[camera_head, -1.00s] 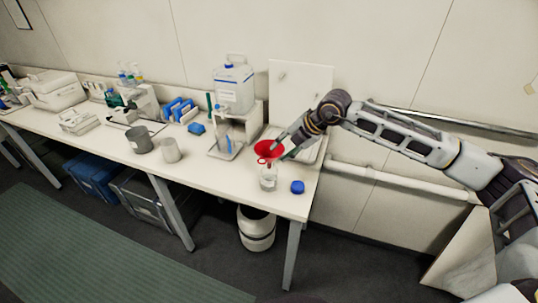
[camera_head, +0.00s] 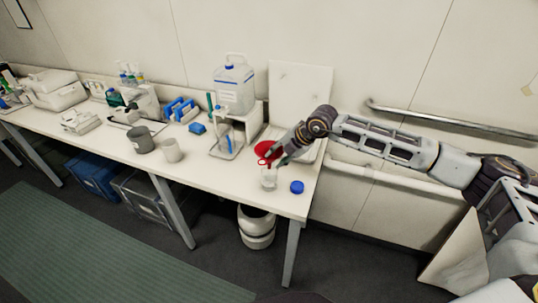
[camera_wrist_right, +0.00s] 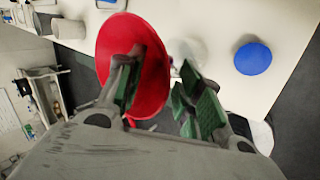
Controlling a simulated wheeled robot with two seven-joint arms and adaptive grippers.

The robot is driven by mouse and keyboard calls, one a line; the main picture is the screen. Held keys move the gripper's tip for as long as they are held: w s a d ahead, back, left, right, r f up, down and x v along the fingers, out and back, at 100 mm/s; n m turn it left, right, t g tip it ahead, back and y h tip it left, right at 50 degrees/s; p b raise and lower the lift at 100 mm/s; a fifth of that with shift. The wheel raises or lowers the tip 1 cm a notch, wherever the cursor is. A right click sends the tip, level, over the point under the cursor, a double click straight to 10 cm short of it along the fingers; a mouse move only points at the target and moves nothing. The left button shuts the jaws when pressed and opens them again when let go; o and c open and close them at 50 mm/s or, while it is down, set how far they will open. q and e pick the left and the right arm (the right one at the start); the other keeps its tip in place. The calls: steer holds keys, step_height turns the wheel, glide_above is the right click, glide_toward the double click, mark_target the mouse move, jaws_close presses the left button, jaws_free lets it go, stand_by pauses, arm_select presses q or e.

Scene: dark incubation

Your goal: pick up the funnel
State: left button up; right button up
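The red funnel (camera_head: 263,148) is at the mouth of a clear bottle (camera_head: 268,180) near the table's right end. My right gripper (camera_head: 275,157) is at the funnel and covers part of it in the head view. In the right wrist view, the funnel (camera_wrist_right: 150,75) shows as a wide red disc behind one finger. The green-padded fingers of my right gripper (camera_wrist_right: 160,90) stand apart, with a gap between them. I cannot tell whether a finger touches the funnel. My left gripper is not in view.
A blue cap (camera_head: 297,187) lies right of the bottle; it also shows in the wrist view (camera_wrist_right: 253,58). A white stand (camera_head: 250,122) carries a large jug (camera_head: 234,85) behind. A grey beaker (camera_head: 141,140) and a pale cup (camera_head: 172,150) stand left. The table front between is clear.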

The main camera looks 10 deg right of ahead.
steer(key=shift+c, duration=0.4)
jaws_close()
steer(key=shift+f, duration=0.1)
step_height(320, 180, up, 10)
steer(key=b, duration=0.2)
stand_by(0.7)
steer(key=shift+a, duration=0.15)
stand_by(0.4)
